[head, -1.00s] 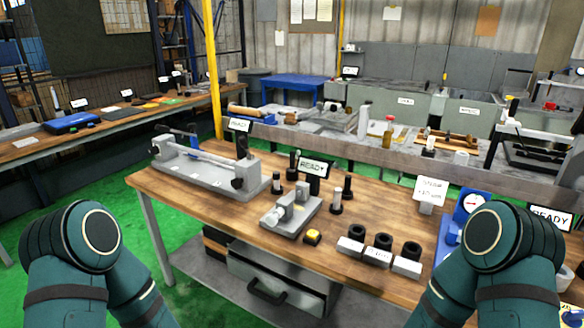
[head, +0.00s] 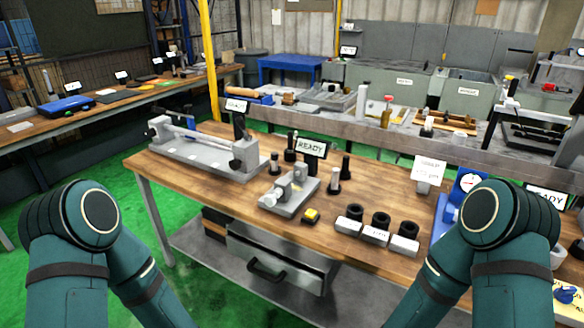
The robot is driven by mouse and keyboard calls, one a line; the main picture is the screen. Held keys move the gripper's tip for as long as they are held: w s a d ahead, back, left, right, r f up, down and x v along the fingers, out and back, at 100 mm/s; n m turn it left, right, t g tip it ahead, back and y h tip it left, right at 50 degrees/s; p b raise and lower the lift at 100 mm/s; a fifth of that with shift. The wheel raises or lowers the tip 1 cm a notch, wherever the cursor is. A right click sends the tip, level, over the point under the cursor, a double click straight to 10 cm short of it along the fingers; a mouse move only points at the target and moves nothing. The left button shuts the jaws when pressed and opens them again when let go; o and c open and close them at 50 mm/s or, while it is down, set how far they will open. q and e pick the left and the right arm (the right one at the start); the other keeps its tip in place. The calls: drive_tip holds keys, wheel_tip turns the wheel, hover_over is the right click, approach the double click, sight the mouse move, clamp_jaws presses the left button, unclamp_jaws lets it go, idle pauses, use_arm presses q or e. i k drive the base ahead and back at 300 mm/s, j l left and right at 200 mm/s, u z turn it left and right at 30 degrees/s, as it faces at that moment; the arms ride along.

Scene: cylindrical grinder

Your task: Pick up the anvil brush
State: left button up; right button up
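I cannot single out the anvil brush for certain in the head view. Several small upright pieces stand on the wooden table (head: 200,190) around a READY display (head: 312,148). They include a short light post with a dark top (head: 334,182), a similar smaller post (head: 274,164) and a dark upright piece (head: 290,148). A grey bench fixture (head: 290,193) with a metal cylinder sits in front of them. Both my arms show at the lower left and lower right, but neither gripper is in the picture.
A long grey fixture (head: 205,155) fills the table's left. Black rings on grey blocks (head: 376,232) and a yellow button (head: 310,215) sit near the front edge. A blue dial gauge (head: 465,190) stands at right. A drawer unit (head: 280,262) is below.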

sight(290, 134)
drive_tip(key=i+j+z, duration=0.1)
drive_tip(key=j, duration=0.25)
drive_tip(key=i+j, duration=0.3)
drive_tip(key=i+j+z, duration=0.15)
drive_tip(key=j, duration=0.35)
drive_tip(key=i+j, duration=0.2)
drive_tip(key=j, duration=0.2)
drive_tip(key=z, duration=0.05)
